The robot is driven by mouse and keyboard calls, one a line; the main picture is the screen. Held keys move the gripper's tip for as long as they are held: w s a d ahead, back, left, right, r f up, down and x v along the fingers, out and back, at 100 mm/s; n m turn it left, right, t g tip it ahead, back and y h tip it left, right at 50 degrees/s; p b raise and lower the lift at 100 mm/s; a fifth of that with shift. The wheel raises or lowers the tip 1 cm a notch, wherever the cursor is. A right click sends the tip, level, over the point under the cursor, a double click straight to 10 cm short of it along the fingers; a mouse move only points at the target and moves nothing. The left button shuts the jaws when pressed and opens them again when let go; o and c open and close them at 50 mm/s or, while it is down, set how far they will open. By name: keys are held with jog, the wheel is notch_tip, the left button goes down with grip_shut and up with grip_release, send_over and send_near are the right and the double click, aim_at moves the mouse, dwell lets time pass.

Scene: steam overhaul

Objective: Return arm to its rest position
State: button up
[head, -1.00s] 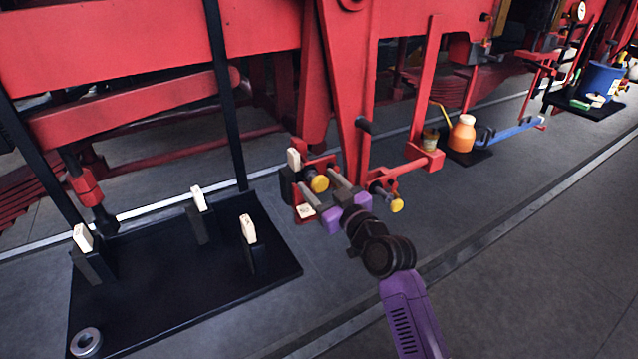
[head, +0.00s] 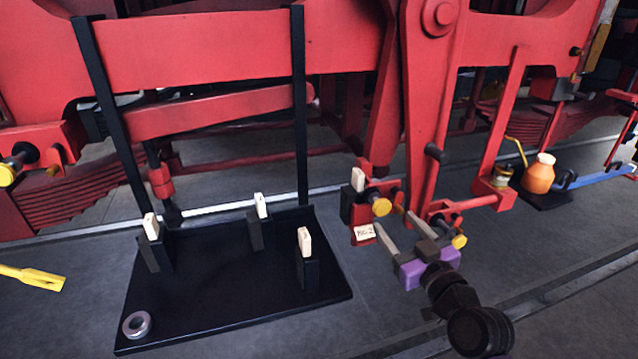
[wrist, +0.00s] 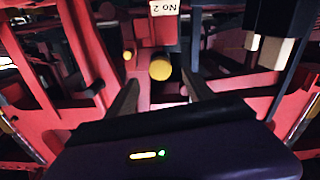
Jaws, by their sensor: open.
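My gripper (head: 400,232) is purple with two grey fingers. The fingers are apart with nothing between them. In the head view it is held in front of the red bracket with yellow-ended pins and a white "No 2" label (head: 365,232). In the wrist view the two fingertips (wrist: 158,92) point at the red frame, with a yellow pin end (wrist: 160,69) showing between them and the label (wrist: 164,8) at the top. I cannot tell whether the fingers touch the bracket. My dark wrist joints show at the lower right of the head view.
A black tray (head: 230,320) with several upright black holders with pale tops and a metal ring (head: 137,324) lies at left. An orange jug (head: 539,175) and a blue tool (head: 600,175) are at right. A yellow bar (head: 32,277) is at far left.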

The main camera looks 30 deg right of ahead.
jog(key=s+a+f+g+y, duration=0.1)
jog(key=s+a+f, duration=0.1)
jog(key=s+a, duration=0.6)
jog(key=s+a+f+n+y, duration=0.1)
jog(key=s+a+f+y, duration=0.1)
jog(key=s+a, duration=0.5)
jog(key=s+a+f+g+y, duration=0.1)
jog(key=s+a, duration=0.7)
jog(key=s, duration=0.9)
notch_tip(320, 180, down, 3)
jog(key=shift+a+r+g+y, duration=0.1)
jog(key=shift+a+g+y, duration=0.25)
jog(key=shift+y, duration=0.15)
